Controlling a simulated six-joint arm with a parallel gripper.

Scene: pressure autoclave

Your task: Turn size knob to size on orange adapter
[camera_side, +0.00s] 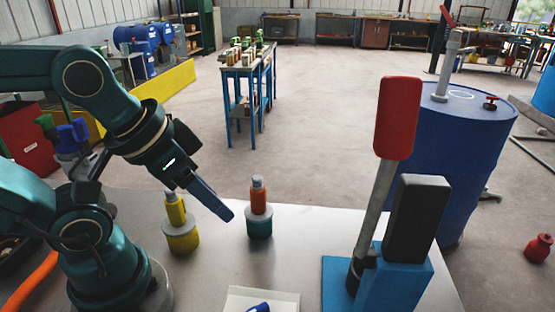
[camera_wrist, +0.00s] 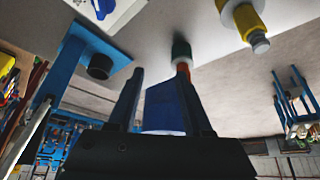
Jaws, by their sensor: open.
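The orange adapter (camera_side: 258,199) stands upright on a teal round base (camera_side: 259,225) on the bench, with a grey cap on top. In the wrist view the orange adapter (camera_wrist: 183,70) shows partly, just beyond one fingertip. My gripper (camera_side: 228,215) points down to the right, left of the orange adapter. In the wrist view its fingers (camera_wrist: 160,73) are apart, with nothing clearly held. I cannot make out a marked size knob.
A blue press-like stand (camera_side: 395,285) with a red-handled lever (camera_side: 398,118) and a dark block (camera_side: 416,220) stands at right. A white tray (camera_side: 282,300) with a blue item lies at the front. A blue drum (camera_side: 440,150) stands behind. Bench surface between tray and adapters is clear.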

